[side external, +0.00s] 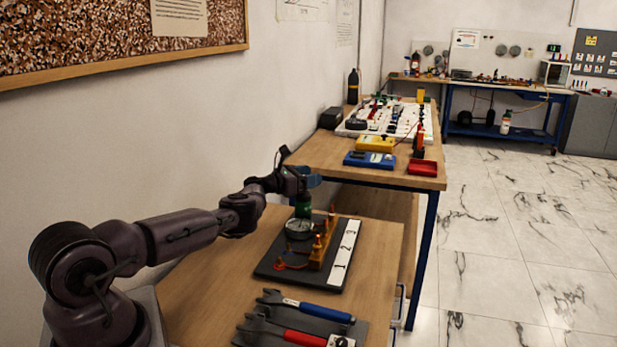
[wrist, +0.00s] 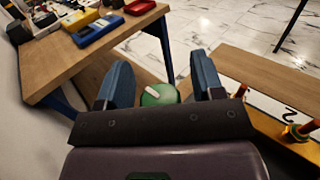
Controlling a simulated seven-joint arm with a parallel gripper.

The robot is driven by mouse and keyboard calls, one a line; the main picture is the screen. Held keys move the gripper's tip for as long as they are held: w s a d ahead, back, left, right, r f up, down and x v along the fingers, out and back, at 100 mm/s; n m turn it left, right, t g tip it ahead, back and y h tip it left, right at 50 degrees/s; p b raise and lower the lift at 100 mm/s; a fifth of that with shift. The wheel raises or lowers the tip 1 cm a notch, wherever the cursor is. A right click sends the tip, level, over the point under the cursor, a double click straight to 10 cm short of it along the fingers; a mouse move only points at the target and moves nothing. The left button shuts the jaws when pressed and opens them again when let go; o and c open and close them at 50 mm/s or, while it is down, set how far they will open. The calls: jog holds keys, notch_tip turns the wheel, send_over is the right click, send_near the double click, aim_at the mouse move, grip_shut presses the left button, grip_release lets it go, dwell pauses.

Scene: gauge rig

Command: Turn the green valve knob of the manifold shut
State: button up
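The green valve knob (side external: 304,208) stands at the far end of the manifold (side external: 321,246), on a black board. In the wrist view the green knob (wrist: 160,95) shows a pale mark on its top and lies between my two blue fingers. My gripper (side external: 309,182) is just above the knob in the side view. In the wrist view my gripper (wrist: 160,65) is open, with a gap on each side of the knob. I cannot tell how far down the fingers reach. The knob's lower edge is hidden in the wrist view.
A round gauge (side external: 298,228) sits close by the knob. Small orange-topped valve posts (side external: 317,243) rise on the manifold, beside a white strip (side external: 344,253) numbered 1, 2, 3. Blue-handled (side external: 325,311) and red-handled tools lie in front. A second, higher table (side external: 330,150) stands behind.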

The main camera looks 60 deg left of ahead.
jog(key=shift+s, duration=0.1)
jog(key=s, duration=1.2)
jog(key=shift+s, duration=0.4)
jog(key=shift+d, duration=0.1)
